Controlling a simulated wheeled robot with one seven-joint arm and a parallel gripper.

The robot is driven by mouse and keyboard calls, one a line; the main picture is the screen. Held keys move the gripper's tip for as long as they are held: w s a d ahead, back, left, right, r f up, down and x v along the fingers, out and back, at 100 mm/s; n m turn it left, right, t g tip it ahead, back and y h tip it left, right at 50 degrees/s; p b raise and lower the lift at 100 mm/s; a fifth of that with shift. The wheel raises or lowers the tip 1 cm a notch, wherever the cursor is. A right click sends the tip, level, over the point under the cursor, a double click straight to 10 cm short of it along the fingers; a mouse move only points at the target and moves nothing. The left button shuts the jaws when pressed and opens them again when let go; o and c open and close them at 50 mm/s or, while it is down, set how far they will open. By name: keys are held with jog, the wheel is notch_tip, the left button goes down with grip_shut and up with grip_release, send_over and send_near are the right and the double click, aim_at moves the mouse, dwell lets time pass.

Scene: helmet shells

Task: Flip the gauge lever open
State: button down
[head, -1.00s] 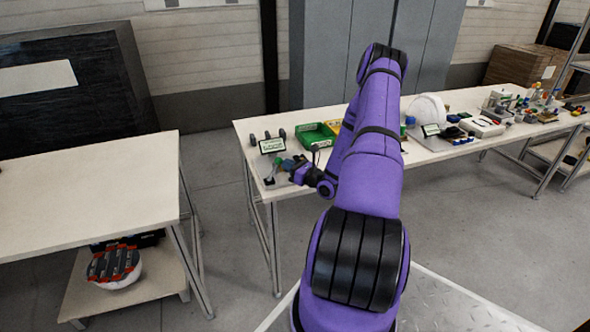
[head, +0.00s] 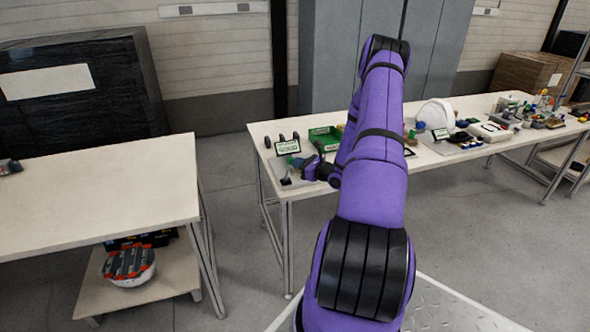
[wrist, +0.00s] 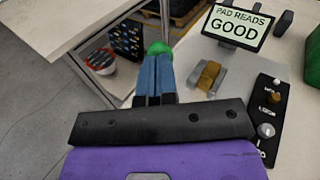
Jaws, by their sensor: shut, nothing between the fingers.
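My gripper (wrist: 155,75) is shut and empty, its two blue fingers side by side in the wrist view. A round green knob (wrist: 157,47), which looks like the gauge lever's end, shows just beyond the fingertips. I cannot tell whether they touch, and the lever's arm is hidden behind the fingers. To the right is a grey fixture with a yellow block (wrist: 208,75), perhaps part of the gauge. A display (wrist: 238,27) reading "PAD READS GOOD" stands behind it. In the head view my gripper (head: 306,167) is at the left end of the long table, in front of the display (head: 287,147).
A black panel with knobs (wrist: 268,115) lies right of the fixture. A green bin (head: 325,138) and a white helmet shell (head: 435,113) stand farther right on the long table. Another table (head: 100,190) stands at left, with floor between the two.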

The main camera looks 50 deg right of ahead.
jog(key=w+a+n+g, duration=0.1)
jog(key=a+n+g+h, duration=0.1)
jog(key=w+a+r+n+g, duration=0.1)
jog(key=a, duration=0.1)
jog(key=shift+w+n, duration=0.3)
jog(key=shift+n, duration=0.1)
jog(key=shift+a, duration=0.1)
jog(key=shift+r, duration=0.75)
